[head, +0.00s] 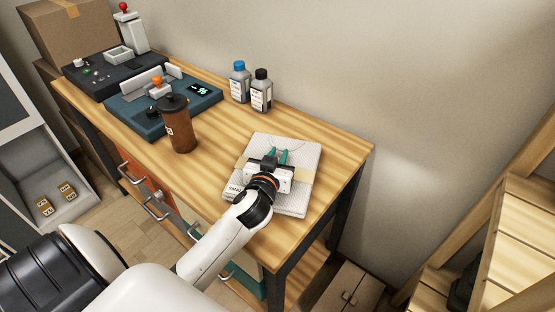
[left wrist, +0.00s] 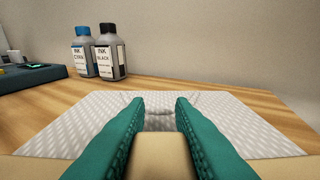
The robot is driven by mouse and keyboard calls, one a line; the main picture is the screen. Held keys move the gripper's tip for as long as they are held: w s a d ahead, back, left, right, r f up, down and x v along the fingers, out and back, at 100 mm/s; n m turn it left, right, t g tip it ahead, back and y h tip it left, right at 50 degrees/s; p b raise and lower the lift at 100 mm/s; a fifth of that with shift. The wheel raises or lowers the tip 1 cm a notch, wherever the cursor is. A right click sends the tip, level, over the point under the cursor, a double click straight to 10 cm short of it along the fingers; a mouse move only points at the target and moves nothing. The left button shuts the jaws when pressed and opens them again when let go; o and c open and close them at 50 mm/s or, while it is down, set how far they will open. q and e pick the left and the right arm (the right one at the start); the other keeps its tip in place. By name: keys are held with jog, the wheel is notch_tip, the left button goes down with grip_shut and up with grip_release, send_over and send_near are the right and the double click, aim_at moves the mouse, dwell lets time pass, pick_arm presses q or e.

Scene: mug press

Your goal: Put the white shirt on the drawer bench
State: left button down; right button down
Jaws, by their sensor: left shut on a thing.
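The white shirt (head: 291,145) is folded flat, with a tan band across its middle. It appears to lie on the wooden top of the drawer bench (head: 338,150), near the right end. My left gripper (head: 279,156) is over the shirt and shut on its banded middle. In the left wrist view, the green fingers of my left gripper (left wrist: 160,108) stand on either side of a tan raised part of the band (left wrist: 162,150). The shirt (left wrist: 230,120) spreads out around them. The gripper hides part of the shirt. My right gripper is not in view.
A brown tumbler (head: 180,130) stands left of the shirt. Two ink bottles (head: 239,82) (head: 261,91) stand near the wall. A blue press base (head: 130,115) and a dark machine (head: 95,75) fill the left end. Wooden steps (head: 515,240) rise at the right.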

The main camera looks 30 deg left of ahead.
pick_arm(q)
jog(key=shift+f, duration=0.3)
jog(key=shift+f, duration=0.1)
jog(key=c, duration=1.3)
grip_release()
jog(key=shift+o, duration=0.2)
jog(key=shift+s, duration=0.2)
jog(key=v, duration=1.1)
jog(key=shift+s+d+b, duration=0.15)
jog(key=shift+s+b, duration=0.2)
jog(key=shift+b, duration=0.05)
